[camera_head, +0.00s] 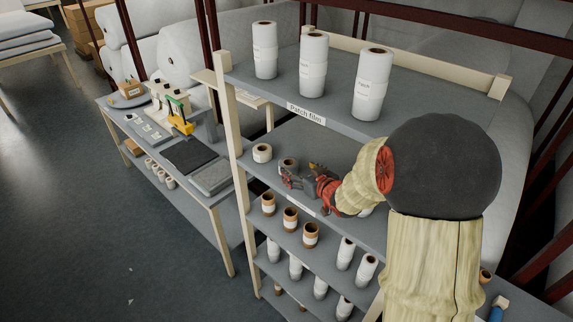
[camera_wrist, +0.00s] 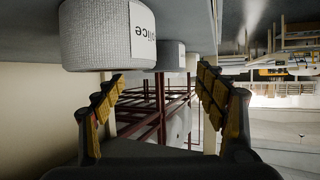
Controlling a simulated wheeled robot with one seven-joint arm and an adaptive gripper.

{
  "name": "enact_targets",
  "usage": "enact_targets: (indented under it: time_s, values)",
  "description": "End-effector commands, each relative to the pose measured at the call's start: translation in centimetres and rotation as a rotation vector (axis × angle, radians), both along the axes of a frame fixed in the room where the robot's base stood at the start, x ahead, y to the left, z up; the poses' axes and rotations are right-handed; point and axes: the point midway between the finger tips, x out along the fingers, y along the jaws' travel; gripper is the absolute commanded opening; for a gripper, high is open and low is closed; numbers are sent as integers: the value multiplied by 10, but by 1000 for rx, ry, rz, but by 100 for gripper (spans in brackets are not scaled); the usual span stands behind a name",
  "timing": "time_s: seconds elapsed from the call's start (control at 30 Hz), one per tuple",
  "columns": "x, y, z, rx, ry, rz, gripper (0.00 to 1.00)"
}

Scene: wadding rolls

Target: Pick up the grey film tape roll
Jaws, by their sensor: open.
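A short grey roll (camera_head: 287,163) stands upright on the second shelf, partly hidden behind my gripper (camera_head: 297,174). Beside it to the left stands a short white roll (camera_head: 262,152). In the wrist view the picture is upside down. A large grey textured roll (camera_wrist: 95,38) with a white label ending in "lice" fills the upper left, near the left finger. Another roll (camera_wrist: 169,56) shows behind it. My gripper (camera_wrist: 160,76) is open, with nothing between its fingers. I cannot tell whether a finger touches the near roll.
Tall white rolls (camera_head: 313,65) stand on the top shelf, labelled "Patch film". Brown-and-white rolls (camera_head: 290,219) and white rolls (camera_head: 346,253) stand on shelves below. A wooden post (camera_head: 232,140) bounds the rack's left side. A workbench (camera_head: 215,212) with tools stands further left.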

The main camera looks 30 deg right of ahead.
Motion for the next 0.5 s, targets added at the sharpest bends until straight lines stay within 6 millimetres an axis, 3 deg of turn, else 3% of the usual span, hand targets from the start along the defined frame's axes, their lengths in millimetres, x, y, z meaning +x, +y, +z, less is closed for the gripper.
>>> enact_targets:
  time_s: [0.5]
  values:
    - [52, 4, -20, 0, 2, 0, 72]
